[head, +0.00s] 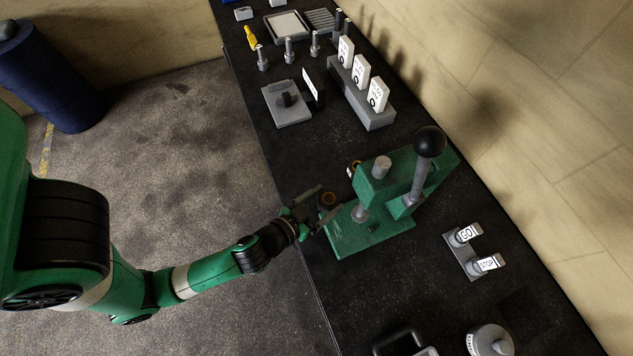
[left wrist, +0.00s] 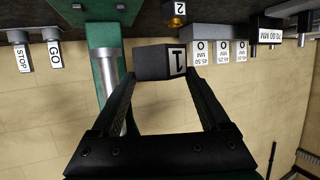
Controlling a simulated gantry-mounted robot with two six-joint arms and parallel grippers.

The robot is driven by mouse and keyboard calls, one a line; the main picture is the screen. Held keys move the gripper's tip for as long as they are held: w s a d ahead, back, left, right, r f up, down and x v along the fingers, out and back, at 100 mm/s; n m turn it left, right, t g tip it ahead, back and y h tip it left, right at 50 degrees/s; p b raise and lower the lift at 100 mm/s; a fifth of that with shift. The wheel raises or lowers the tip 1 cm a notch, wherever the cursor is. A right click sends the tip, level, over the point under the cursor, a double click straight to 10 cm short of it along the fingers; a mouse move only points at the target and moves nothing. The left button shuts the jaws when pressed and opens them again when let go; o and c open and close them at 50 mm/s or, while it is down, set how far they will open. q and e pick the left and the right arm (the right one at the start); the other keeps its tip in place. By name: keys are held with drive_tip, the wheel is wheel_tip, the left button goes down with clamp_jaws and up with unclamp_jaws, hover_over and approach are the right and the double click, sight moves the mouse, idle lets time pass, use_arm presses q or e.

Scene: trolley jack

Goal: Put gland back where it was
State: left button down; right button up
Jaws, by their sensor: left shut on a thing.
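In the left wrist view the gland (left wrist: 160,62) shows a label "1". My left gripper (head: 322,206) is shut on it, with a finger on each side (left wrist: 162,82). I cannot tell whether the gland touches the bench or the press base. A second dark piece with a brass ring (head: 353,168) stands just behind the press; its label "2" shows in the left wrist view (left wrist: 178,8). My right gripper is not in view.
The black bench (head: 420,290) runs along a tiled wall. A black-knobbed lever (head: 429,142) rises from the press. GO and STOP signs (head: 467,235) stand to the right. A grey block with labelled cards (head: 362,98), a grey plate (head: 287,104) and several pins stand farther back.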

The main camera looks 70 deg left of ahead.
use_arm(q)
drive_tip(key=a+f+b, duration=0.1)
drive_tip(key=a+f, duration=0.1)
drive_tip(key=a, duration=0.1)
drive_tip(key=w+a+f+b, duration=0.1)
drive_tip(key=a+f, duration=0.2)
drive_tip(key=a, duration=0.1)
drive_tip(key=a+f+b, duration=0.1)
drive_tip(key=a+f, duration=0.1)
drive_tip(key=a, duration=0.1)
drive_tip(key=shift+w+a+f, duration=0.15)
drive_tip(key=shift+w+f, duration=0.15)
drive_tip(key=shift+f, duration=0.1)
drive_tip(key=shift+a, duration=0.2)
drive_tip(key=shift+a+f+b, duration=0.15)
drive_tip(key=shift+f+b, duration=0.2)
drive_tip(key=shift+b, duration=0.2)
wheel_tip(320, 180, down, 3)
drive_tip(key=shift+a+f+b, duration=0.1)
drive_tip(key=shift+b, duration=0.7)
drive_tip(key=shift+w, duration=0.1)
unclamp_jaws()
